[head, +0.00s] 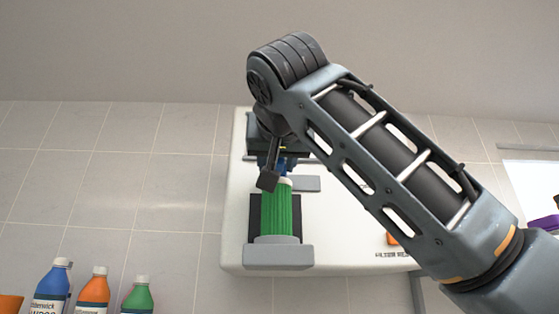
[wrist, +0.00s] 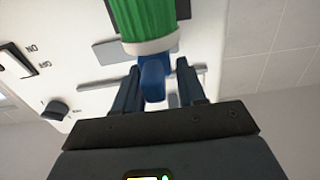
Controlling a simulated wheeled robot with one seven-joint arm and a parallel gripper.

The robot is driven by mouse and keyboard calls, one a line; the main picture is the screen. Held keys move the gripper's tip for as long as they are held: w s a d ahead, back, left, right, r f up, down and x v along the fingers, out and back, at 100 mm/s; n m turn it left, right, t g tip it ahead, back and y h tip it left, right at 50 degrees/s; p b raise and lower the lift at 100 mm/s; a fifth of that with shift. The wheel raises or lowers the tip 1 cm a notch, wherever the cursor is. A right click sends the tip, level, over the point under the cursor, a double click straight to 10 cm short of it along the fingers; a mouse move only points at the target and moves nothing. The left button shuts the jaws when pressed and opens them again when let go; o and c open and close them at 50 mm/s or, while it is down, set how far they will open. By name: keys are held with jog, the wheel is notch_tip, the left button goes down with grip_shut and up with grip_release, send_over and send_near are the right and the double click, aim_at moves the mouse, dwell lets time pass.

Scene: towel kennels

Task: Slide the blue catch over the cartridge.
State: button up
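The green ribbed cartridge (head: 281,212) stands upright in a dark holder on the white unit, with a pale cap at its top. In the wrist view the cartridge (wrist: 147,18) is at the top edge, its white cap towards me. The blue catch (wrist: 153,80) sits at the cap end of the cartridge. My gripper (wrist: 159,67) has one finger on each side of the catch, with gaps showing between fingers and catch; it is open. In the head view my gripper (head: 272,170) is above the cartridge and mostly hides the catch.
The white wall unit (head: 345,225) carries a grey ledge (head: 278,257) below the cartridge and a grey bar (head: 306,184) beside it. A dark knob (wrist: 56,109) shows in the wrist view. Blue (head: 51,290), orange (head: 93,291) and green (head: 138,297) bottles stand lower left.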

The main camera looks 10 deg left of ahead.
jog(key=shift+o, duration=0.3)
jog(key=shift+w+f, duration=0.1)
jog(key=shift+s+f, duration=0.1)
jog(key=shift+s, duration=0.3)
jog(key=b+v, duration=0.2)
jog(key=v, duration=0.5)
jog(key=shift+b, duration=0.35)
jog(key=shift+d, duration=0.1)
